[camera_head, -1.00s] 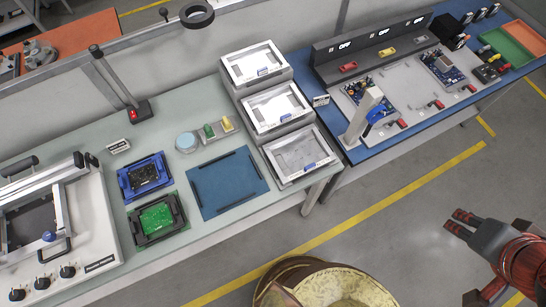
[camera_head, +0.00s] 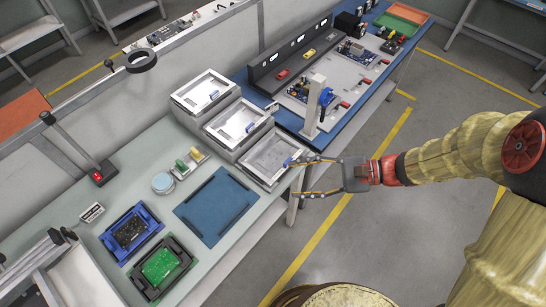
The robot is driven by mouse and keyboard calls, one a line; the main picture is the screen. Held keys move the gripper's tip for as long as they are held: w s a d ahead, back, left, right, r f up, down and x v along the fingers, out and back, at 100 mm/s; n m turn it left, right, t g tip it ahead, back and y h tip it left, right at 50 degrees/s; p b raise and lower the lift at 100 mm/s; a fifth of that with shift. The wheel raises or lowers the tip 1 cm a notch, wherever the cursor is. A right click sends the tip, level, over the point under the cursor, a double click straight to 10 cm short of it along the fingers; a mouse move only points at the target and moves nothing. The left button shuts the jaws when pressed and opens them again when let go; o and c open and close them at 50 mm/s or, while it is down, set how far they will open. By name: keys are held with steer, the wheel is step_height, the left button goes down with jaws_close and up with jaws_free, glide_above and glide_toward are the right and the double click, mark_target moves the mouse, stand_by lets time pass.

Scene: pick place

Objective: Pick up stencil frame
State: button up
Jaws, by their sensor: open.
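Three silver stencil frames lie in a stepped grey rack on the pale workbench: the back one (camera_head: 205,88), the middle one (camera_head: 238,124) and the front one (camera_head: 268,157). Each has a small blue label on its edge. My gripper (camera_head: 293,178) is open and empty, its two fingers pointing left. Its upper fingertip overlaps the right edge of the front frame in the picture; I cannot tell whether they touch. The lower finger shows in front of the bench edge.
A blue mat (camera_head: 216,206), a blue holder with a dark board (camera_head: 131,231) and a black holder with a green board (camera_head: 161,267) lie left of the rack. A blue bench (camera_head: 290,115) with a white post (camera_head: 313,105) stands right of it.

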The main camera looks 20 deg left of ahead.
steer(key=w+a+f+m+t+y, duration=0.2)
steer(key=w+f+m+t+y, duration=0.2)
steer(key=w+f+m, duration=0.35)
steer(key=m+t+h+b, duration=0.1)
steer(key=m+t, duration=0.4)
steer(key=t, duration=0.1)
glide_toward(288, 161)
steer(key=a, duration=0.2)
steer(key=x, duration=0.3)
steer(key=b+x, duration=0.1)
steer(key=x, duration=0.3)
steer(key=shift+w+d+f, duration=0.2)
steer(key=shift+w, duration=0.15)
steer(key=shift+w+a+b, duration=0.3)
steer(key=shift+a, duration=0.25)
steer(key=shift+r, duration=0.1)
steer(key=shift+c, duration=0.3)
jaws_close()
